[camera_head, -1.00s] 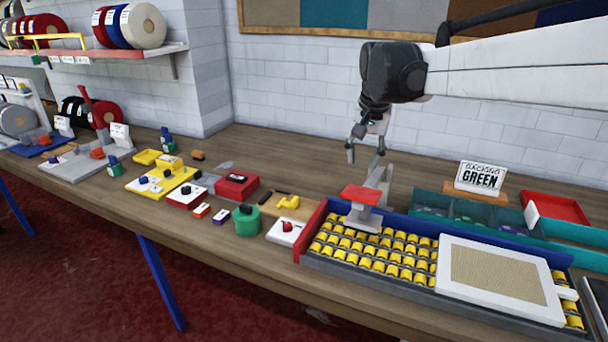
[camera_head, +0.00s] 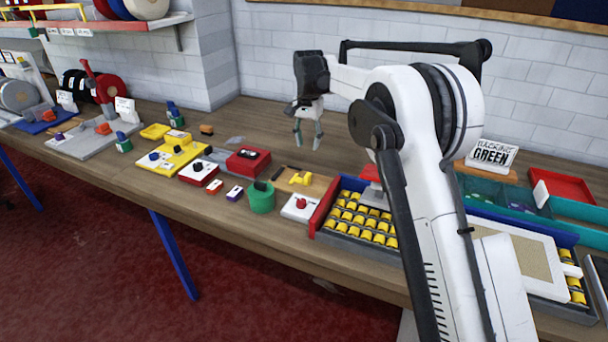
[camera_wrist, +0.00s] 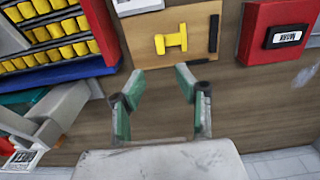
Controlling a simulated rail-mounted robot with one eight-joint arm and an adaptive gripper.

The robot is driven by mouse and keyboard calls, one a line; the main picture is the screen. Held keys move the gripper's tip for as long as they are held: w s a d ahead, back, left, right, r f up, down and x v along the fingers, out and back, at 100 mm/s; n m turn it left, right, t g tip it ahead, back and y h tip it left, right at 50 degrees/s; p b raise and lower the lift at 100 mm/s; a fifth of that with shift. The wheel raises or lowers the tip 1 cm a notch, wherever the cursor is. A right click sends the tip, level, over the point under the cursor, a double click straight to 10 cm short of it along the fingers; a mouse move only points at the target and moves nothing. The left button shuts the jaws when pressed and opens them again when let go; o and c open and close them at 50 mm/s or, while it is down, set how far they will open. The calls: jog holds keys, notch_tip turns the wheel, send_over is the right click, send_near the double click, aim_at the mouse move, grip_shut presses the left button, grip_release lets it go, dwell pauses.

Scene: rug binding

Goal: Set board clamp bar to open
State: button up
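A small wooden board (camera_head: 312,189) lies on the bench between the red box and the yellow-roller tray. On it are a yellow H-shaped piece (camera_head: 300,178) and a dark bar (camera_head: 278,173) near one end. I cannot tell for sure which of these is the clamp bar. In the wrist view the board (camera_wrist: 143,50) is at the top, with the yellow piece (camera_wrist: 171,40) in its middle and the dark bar (camera_wrist: 213,33) at its right. My gripper (camera_head: 307,138) hangs empty above the bench behind the board. Its fingers (camera_wrist: 158,80) are apart, touching nothing.
The red box (camera_head: 248,160) and green cylinder (camera_head: 262,197) stand left of the board. The roller tray (camera_head: 365,222) is to its right, partly hidden by my arm. Bare bench lies behind the board, before the brick wall.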

aim_at(308, 175)
notch_tip(308, 175, down, 14)
jog(key=shift+r+p, duration=0.1)
jog(key=shift+p, duration=0.45)
grip_shut()
dwell(0.4)
